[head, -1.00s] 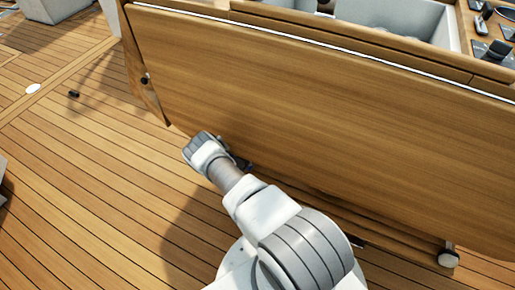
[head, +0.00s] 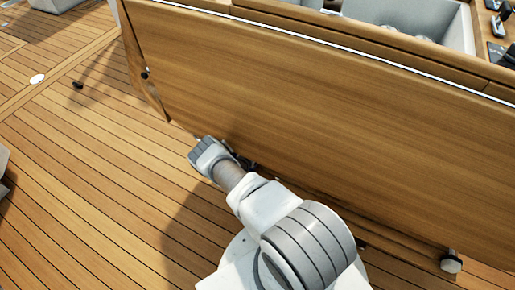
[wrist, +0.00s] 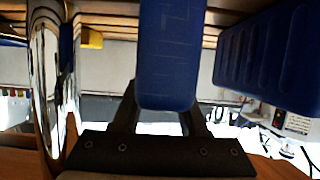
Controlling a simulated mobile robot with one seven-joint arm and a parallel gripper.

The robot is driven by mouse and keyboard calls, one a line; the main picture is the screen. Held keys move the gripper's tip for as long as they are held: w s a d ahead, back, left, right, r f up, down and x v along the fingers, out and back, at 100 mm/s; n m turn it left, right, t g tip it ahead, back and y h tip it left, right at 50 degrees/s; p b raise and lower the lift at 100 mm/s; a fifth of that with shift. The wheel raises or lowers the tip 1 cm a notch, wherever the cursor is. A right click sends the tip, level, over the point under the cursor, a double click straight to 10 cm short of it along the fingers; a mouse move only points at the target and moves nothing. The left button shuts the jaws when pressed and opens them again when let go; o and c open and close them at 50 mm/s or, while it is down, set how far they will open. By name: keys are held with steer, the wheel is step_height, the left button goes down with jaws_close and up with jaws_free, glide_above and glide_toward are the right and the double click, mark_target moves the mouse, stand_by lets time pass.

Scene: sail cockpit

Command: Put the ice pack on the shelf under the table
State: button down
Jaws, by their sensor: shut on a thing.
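In the wrist view, my gripper (wrist: 160,105) is shut on a blue slab with rounded corners, the ice pack (wrist: 167,55). The pack stretches from between the dark fingers to the top edge of the picture. Wooden slats (wrist: 110,20) cross the top of this view behind the pack; I cannot tell whether the pack touches them. In the head view the wooden table (head: 320,110) has its near leaf hanging down. My arm reaches to the leaf's lower edge, and the leaf hides my gripper, the pack and the shelf.
A second blue, ribbed block (wrist: 270,58) is to the right of the held pack. A shiny metal post (wrist: 48,85) stands close on the left, with a small yellow thing (wrist: 91,39) near it. In the head view, open teak deck (head: 90,190) lies left of my arm.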

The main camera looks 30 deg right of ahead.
steer(key=shift+c, duration=2.2)
jaws_free()
steer(key=shift+r, duration=0.2)
steer(key=p+v, duration=0.4)
steer(key=v, duration=0.8)
